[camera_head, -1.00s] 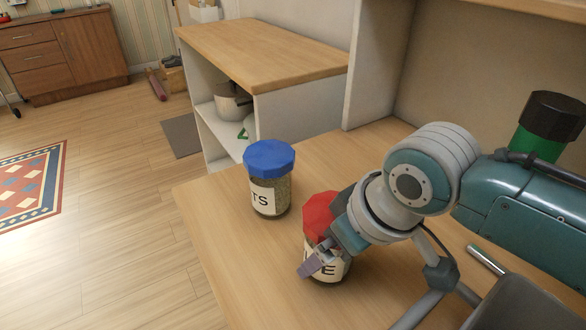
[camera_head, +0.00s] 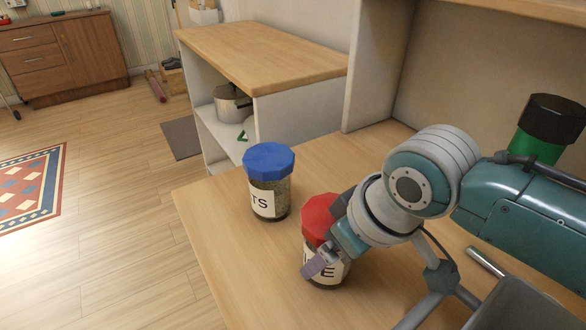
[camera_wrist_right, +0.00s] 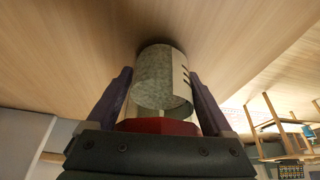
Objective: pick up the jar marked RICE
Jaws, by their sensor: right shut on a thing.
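A jar with a red lid (camera_head: 319,217) stands at the counter's front left. Its pale label ends in a black E, with the letters before it mostly covered by my right gripper (camera_head: 325,262). In the right wrist view the clear jar (camera_wrist_right: 163,82) is between the two fingers of the right gripper (camera_wrist_right: 160,95), with its red lid toward the palm. The right gripper is shut on this jar. I cannot tell whether its base touches the counter. My left gripper is not in view.
A jar with a blue lid (camera_head: 268,185), its label ending in TS, stands close behind and to the left. A black-lidded green jar (camera_head: 543,128) is behind my right arm. A metal pot (camera_head: 232,104) sits on the lower shelf. The wooden counter (camera_head: 235,245) is bare at front left.

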